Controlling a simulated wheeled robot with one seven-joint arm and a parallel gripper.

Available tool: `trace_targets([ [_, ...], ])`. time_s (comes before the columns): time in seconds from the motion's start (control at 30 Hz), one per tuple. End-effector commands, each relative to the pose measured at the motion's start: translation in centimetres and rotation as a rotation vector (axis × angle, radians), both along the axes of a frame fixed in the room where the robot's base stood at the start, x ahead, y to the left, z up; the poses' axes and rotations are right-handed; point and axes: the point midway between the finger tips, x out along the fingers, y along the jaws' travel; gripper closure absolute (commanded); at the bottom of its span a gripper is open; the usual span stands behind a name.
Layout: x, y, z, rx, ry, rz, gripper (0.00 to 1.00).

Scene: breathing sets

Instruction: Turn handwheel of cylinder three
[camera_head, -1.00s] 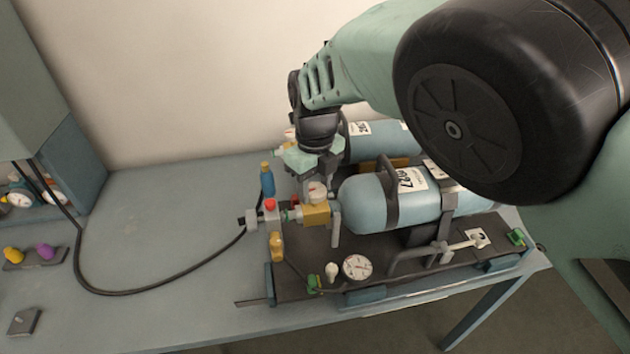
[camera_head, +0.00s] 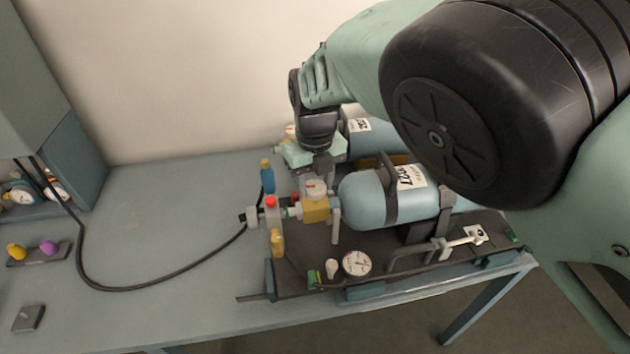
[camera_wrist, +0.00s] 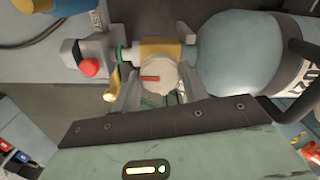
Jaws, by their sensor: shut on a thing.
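The near blue cylinder (camera_head: 362,201) lies on its side on a dark board (camera_head: 300,262). Its brass valve block (camera_head: 316,209) carries a pale round handwheel (camera_head: 315,188) on top. In the wrist view the handwheel (camera_wrist: 158,77) shows a red mark, and the cylinder (camera_wrist: 235,55) is to its right. My gripper (camera_wrist: 158,92) is shut on the handwheel, a finger on either side. In the head view my gripper (camera_head: 318,172) reaches down just behind the valve. A second blue cylinder (camera_head: 365,140) lies behind, partly hidden by my arm. I cannot tell the cylinder numbers.
A red-knobbed connector (camera_head: 270,208) joins a black hose (camera_head: 160,288) left of the valve. A blue bottle-shaped part (camera_head: 267,178) stands behind it. A gauge (camera_head: 357,263) and a bent handle (camera_head: 430,248) are at the board's front.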

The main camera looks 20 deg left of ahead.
Motion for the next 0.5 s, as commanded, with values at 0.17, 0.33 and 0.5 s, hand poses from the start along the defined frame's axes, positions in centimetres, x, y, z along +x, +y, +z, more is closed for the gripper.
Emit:
trace_targets([
  [0.17, 0.01, -0.02, 0.0, -0.001, 0.001, -0.001, 0.34],
  [0.33, 0.0, -0.01, 0.0, -0.001, 0.001, -0.001, 0.34],
  [0.5, 0.01, 0.04, 0.48, 0.001, 0.0, 0.0, 0.34],
])
